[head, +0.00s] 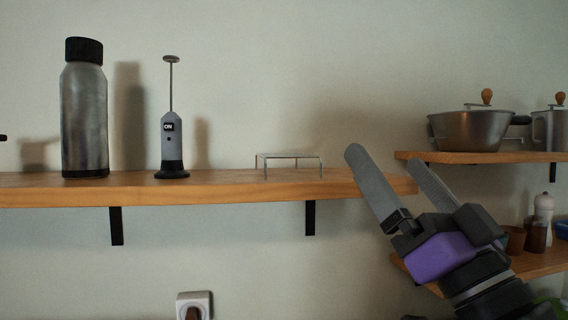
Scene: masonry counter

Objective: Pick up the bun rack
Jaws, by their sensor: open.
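The bun rack (290,156) is a small, low wire frame with thin legs. It stands upright on the wooden wall shelf (228,190), right of the shelf's middle. My gripper (384,162) is at the right end of that shelf, in front of it. Its two long grey fingers are spread apart and point up and to the left. Nothing is between them. The gripper is to the right of the rack and does not touch it in the picture. The rack is not covered by anything.
On the same shelf stand a steel bottle (85,110) with a black lid and a grey milk frother (173,135). A second shelf (480,157) at right holds a pot (470,131) and another pan (550,128). A lower shelf holds a white mill (543,208). The wall above the rack is clear.

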